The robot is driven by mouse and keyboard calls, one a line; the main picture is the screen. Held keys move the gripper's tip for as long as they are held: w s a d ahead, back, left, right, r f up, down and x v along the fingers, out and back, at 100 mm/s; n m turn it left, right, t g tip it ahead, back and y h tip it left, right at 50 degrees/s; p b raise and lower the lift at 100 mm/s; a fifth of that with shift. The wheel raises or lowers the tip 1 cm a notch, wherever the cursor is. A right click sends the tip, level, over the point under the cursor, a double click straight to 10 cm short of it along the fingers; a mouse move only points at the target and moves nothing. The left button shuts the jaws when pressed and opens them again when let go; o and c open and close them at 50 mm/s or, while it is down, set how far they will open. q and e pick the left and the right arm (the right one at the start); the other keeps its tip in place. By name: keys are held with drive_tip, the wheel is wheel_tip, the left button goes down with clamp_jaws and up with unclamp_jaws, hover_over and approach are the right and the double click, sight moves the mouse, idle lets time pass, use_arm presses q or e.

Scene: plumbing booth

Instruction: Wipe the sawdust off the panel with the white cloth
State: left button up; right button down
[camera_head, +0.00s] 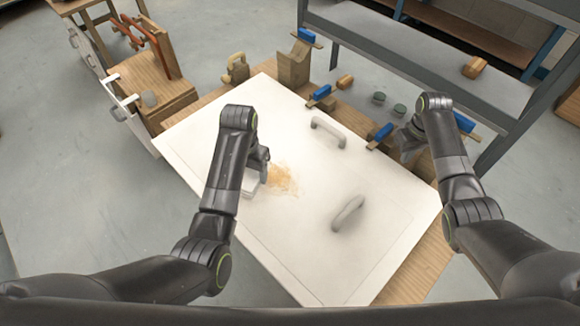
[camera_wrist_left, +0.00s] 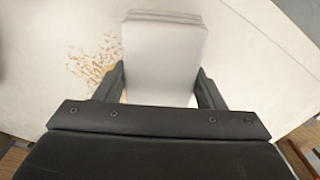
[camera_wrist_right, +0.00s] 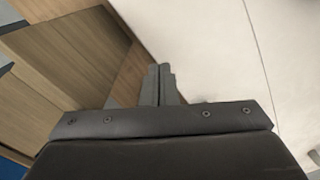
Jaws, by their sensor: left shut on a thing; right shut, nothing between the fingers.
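A large white panel (camera_head: 300,235) with two grey handles lies on a wooden bench. A patch of tan sawdust (camera_head: 284,180) is on its middle left part; it also shows in the left wrist view (camera_wrist_left: 98,58). My left gripper (camera_head: 258,172) is over the panel, beside the sawdust, shut on the folded white cloth (camera_wrist_left: 163,50). In the head view only an edge of the cloth (camera_head: 250,189) shows, low at the panel; whether it touches the panel I cannot tell. My right gripper (camera_head: 406,155) is shut and empty near the panel's right edge; its closed fingers show in the right wrist view (camera_wrist_right: 160,84).
The panel's handles (camera_head: 328,132) and (camera_head: 348,213) stand up from its surface. A grey shelf (camera_head: 420,75) stands behind.

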use_arm(q)
drive_tip(key=shift+r+p, duration=3.1)
drive_tip(key=shift+r, duration=0.3)
use_arm(e)
wheel_tip(320, 180, up, 6)
drive_tip(key=shift+f, duration=0.2)
use_arm(q)
drive_tip(key=shift+f, duration=0.1)
drive_tip(key=shift+f+b, duration=0.7)
drive_tip(key=shift+b, duration=0.1)
use_arm(e)
wheel_tip(320, 180, up, 12)
